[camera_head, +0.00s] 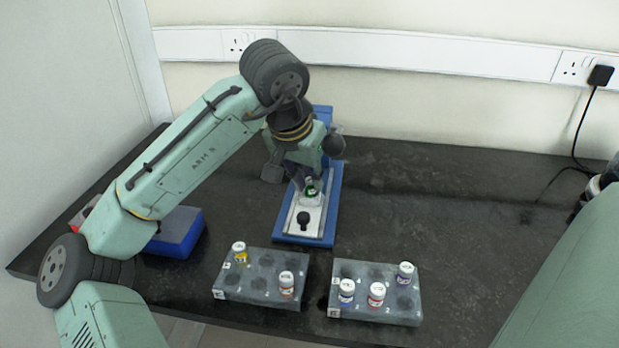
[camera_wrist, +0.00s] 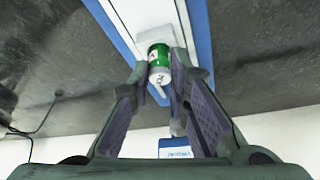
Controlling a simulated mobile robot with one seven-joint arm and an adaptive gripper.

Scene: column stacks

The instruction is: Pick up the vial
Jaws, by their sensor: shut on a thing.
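A vial with a green label and a pale cap shows in the wrist view (camera_wrist: 160,62) between my fingertips. In the head view the vial (camera_head: 311,188) sits over the white plate of a blue-framed stand (camera_head: 323,222). My gripper (camera_head: 307,183) comes down on it from above and behind and is shut on it; the wrist view shows both fingers (camera_wrist: 163,75) at its sides. Whether the vial's base still rests in its holder is hard to tell.
Two grey racks, left (camera_head: 228,291) and right (camera_head: 385,312), stand in front with several capped vials. A blue box (camera_head: 178,235) lies at left, partly behind my arm. The dark bench is clear at right (camera_head: 450,200).

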